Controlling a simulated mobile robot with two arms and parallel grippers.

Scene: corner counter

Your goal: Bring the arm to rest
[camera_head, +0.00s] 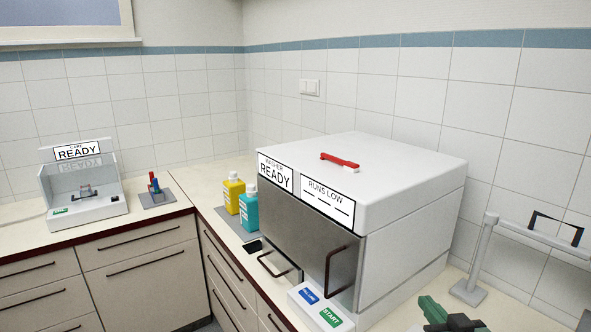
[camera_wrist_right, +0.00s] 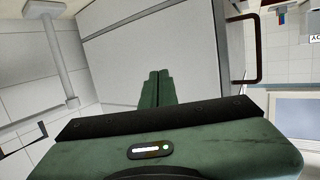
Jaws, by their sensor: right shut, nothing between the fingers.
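My right gripper (camera_head: 432,308) shows at the bottom right of the head view, in front of the counter's right part. In the right wrist view its two green fingers (camera_wrist_right: 157,76) lie together, shut, with nothing between them. The white side of the washer (camera_wrist_right: 155,45) fills the background behind them. The fingers appear apart from it. My left gripper is not in view.
The white washer (camera_head: 410,188) has a dark front door with a handle (camera_head: 328,270) and a red brush (camera_head: 340,161) on top. A grey stand (camera_head: 482,250) is right of it. Yellow (camera_head: 233,192) and teal (camera_head: 249,210) bottles stand left.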

